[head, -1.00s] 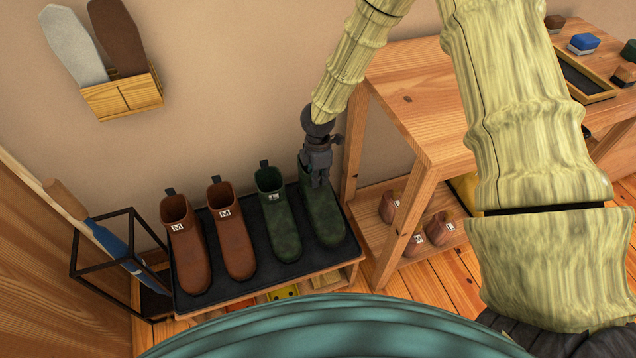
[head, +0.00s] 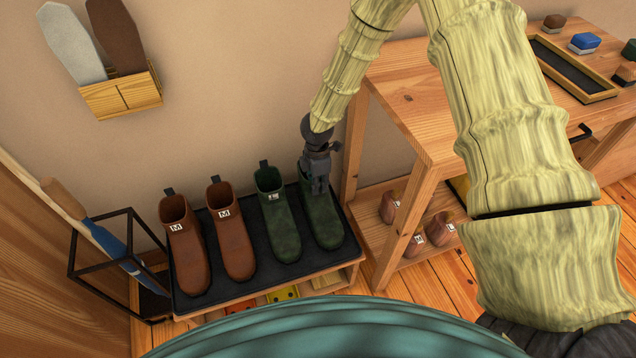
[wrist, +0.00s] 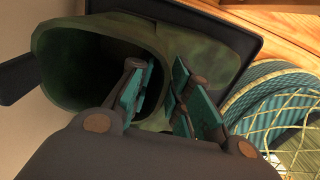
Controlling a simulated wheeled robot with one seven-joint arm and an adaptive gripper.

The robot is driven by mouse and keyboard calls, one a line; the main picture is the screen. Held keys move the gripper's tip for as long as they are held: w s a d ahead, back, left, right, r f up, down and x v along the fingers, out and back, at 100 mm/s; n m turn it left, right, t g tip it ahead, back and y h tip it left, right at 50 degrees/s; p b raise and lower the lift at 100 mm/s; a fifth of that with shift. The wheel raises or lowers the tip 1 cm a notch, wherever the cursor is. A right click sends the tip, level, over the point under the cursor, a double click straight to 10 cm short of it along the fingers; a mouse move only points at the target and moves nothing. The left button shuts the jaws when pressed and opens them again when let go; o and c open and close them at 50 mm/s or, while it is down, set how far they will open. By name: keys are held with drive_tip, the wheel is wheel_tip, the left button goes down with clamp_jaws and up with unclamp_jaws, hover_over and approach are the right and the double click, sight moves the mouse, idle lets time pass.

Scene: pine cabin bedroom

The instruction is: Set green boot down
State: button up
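The green boot (head: 323,222) on the right stands upright at the right end of the black tray (head: 230,290), beside another green boot (head: 280,225) with an L tag. Its sole appears to be at the tray, though any small gap beneath is hidden. My gripper (head: 318,188) is at the top of its shaft. In the wrist view, one finger of my gripper (wrist: 160,98) is inside the dark opening and the other outside, with the wall of the green boot (wrist: 85,35) between them. The fingers appear closed on that wall. The gripper covers part of the shaft.
Two brown boots (head: 232,240) tagged M stand at the tray's left. A wooden bench (head: 410,110) is close on the right, with small brown items (head: 440,230) on its lower shelf. A black wire stand (head: 100,245) is at the left. A wall box (head: 122,95) hangs above.

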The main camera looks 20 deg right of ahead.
drive_tip(key=shift+r, duration=0.1)
wheel_tip(320, 180, up, 12)
drive_tip(key=p, duration=0.2)
drive_tip(key=s+d+f+n+h, duration=0.2)
drive_tip(key=s+d+f+n, duration=0.2)
drive_tip(key=s+f+n, duration=0.65)
drive_tip(key=s+d+f+n+h, duration=0.2)
drive_tip(key=s+d+f+n, duration=0.35)
drive_tip(key=n, duration=1.05)
drive_tip(key=s+a+f+n+y, duration=0.1)
drive_tip(key=s+a+n+y, duration=0.1)
drive_tip(key=s+n, duration=0.8)
drive_tip(key=s+a+f+n+y, duration=0.2)
drive_tip(key=s+a+n, duration=0.3)
drive_tip(key=s+n, duration=0.6)
drive_tip(key=n, duration=0.5)
drive_tip(key=shift+s+n, duration=0.25)
drive_tip(key=shift+n, duration=0.1)
wheel_tip(320, 180, up, 17)
drive_tip(key=p, duration=1.7)
drive_tip(key=shift+r, duration=0.2)
